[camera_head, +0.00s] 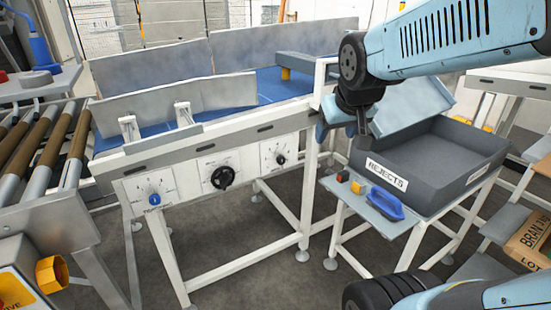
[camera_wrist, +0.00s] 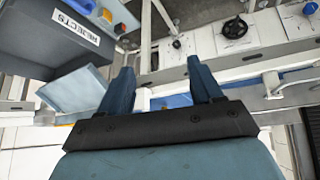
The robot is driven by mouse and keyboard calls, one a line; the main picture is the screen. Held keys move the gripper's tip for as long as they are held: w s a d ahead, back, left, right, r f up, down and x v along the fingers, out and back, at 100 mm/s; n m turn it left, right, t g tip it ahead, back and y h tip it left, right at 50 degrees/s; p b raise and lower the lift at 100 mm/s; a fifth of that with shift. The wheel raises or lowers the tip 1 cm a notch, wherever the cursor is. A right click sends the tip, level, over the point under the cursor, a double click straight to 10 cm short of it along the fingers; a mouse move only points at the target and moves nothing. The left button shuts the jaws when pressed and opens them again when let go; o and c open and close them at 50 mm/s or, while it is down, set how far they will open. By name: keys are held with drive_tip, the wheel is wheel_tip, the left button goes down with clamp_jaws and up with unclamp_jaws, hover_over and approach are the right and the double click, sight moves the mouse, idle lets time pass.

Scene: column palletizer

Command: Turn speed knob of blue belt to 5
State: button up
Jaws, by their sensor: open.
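The blue belt (camera_head: 235,98) runs along the white-framed conveyor in the head view. Its front panel carries a blue knob (camera_head: 154,199) at left, a large black knob (camera_head: 222,176) in the middle and a small black knob (camera_head: 280,159) at right. Their dial markings and labels are too small to read. In the upside-down wrist view I see the large black knob (camera_wrist: 235,28), the small black knob (camera_wrist: 176,43) and, at the edge, the blue knob (camera_wrist: 311,8). My gripper (camera_wrist: 160,75) is open and empty, apart from all knobs, and right of the panel in the head view (camera_head: 341,126).
A dark grey rejects bin (camera_head: 430,165) stands on a white stand at right, with a blue handled object (camera_head: 384,203) and small orange and black blocks in front. A roller conveyor (camera_head: 45,150) adjoins the left end. The floor before the panel is clear.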

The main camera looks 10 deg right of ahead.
sight(283, 161)
drive_tip(key=w+d+f+n+t, duration=0.1)
drive_tip(key=w+f, duration=0.3)
drive_tip(key=w, duration=0.4)
drive_tip(key=w+d+f+n+t+y, duration=0.1)
drive_tip(key=w+f+t, duration=0.1)
drive_tip(key=w+f, duration=0.4)
drive_tip(key=w+d+f+n+t, duration=0.1)
drive_tip(key=w+f, duration=0.2)
drive_tip(key=w, duration=0.6)
drive_tip(key=w+f+m+t+y, duration=0.1)
drive_tip(key=w+f+t+y, duration=0.15)
drive_tip(key=f, duration=0.75)
drive_tip(key=w+f+t+y, duration=0.1)
drive_tip(key=f+t+y, duration=0.25)
drive_tip(key=f, duration=0.55)
drive_tip(key=shift+h, duration=0.3)
drive_tip(key=x, duration=1.4)
drive_tip(key=shift+f, duration=0.2)
drive_tip(key=shift+m, duration=0.3)
drive_tip(key=c, duration=1.1)
